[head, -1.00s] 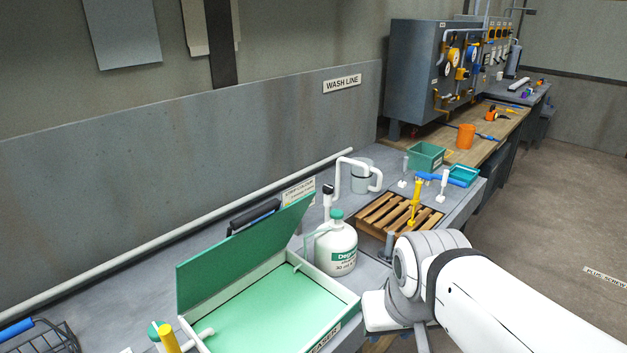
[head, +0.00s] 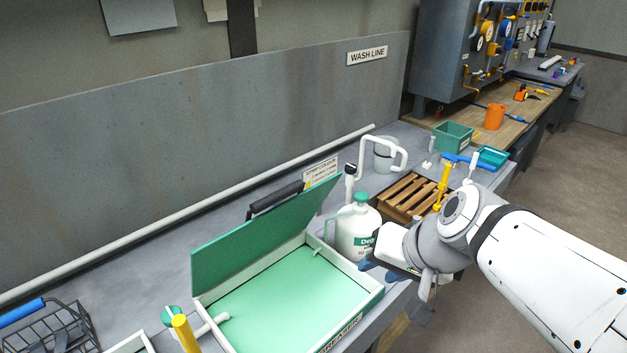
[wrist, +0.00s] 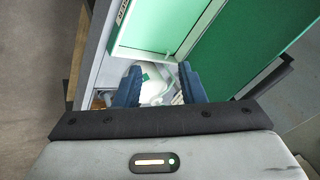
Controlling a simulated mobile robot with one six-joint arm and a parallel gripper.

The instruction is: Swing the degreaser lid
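The degreaser tank (head: 350,322) is a shallow white-rimmed box with a green inside, on the grey bench. Its green lid (head: 262,235) stands open, tilted up along the back edge. In the wrist view the lid (wrist: 240,50) is the large green panel at upper right. My gripper (head: 370,268) is at the tank's right end, near the white degreaser bottle (head: 357,236). In the wrist view its blue fingers (wrist: 157,85) are apart with nothing held between them. The bottle (wrist: 155,75) shows beyond the gap. The fingers are apart from the lid.
A wooden slatted rack (head: 408,196) and a yellow-handled brush (head: 443,187) lie right of the bottle. A wire basket (head: 55,325) and a yellow handle (head: 184,335) are at lower left. A white pipe tap (head: 383,150) rises behind the bottle. Open floor lies to the right.

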